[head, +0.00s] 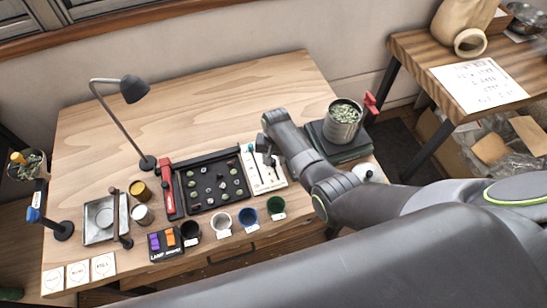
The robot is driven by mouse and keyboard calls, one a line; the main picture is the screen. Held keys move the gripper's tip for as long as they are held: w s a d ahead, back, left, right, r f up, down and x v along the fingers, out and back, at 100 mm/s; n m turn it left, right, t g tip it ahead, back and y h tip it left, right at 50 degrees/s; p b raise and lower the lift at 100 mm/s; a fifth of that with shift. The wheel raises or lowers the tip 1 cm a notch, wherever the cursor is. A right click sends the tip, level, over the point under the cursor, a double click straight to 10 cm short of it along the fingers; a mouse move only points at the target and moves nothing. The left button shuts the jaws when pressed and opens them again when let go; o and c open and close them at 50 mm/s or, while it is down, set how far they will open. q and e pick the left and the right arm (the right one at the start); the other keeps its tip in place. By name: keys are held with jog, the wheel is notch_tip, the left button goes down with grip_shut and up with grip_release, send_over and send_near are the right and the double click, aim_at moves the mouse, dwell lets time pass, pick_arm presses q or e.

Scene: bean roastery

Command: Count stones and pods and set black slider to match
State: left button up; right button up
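The dark sorting tray (240,201) lies mid-table and holds several small pale, greenish and dark pieces. They are too small to tell stones from pods. The white slider board (266,187) is right of it, with upright slots and a teal knob (250,148) near its top. My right gripper (265,153) reaches in from the right, over the upper part of the board, and hides part of it. The black slider is not clearly told apart from the dark fingers. I cannot tell whether these fingers are open, shut or touching a knob. My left gripper is out of view.
A red-handled tool (167,190) lies left of the tray. A desk lamp (134,89) stands behind. A pot of green beans (343,122) on a dark scale is right. The back of the table is clear.

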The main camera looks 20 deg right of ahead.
aim_at(275, 161)
jog(key=shift+r, duration=0.65)
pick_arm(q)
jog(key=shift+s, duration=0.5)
pick_arm(e)
notch_tip(275, 161, up, 16)
jog(key=shift+s+d, duration=0.15)
jog(key=shift+d, duration=0.15)
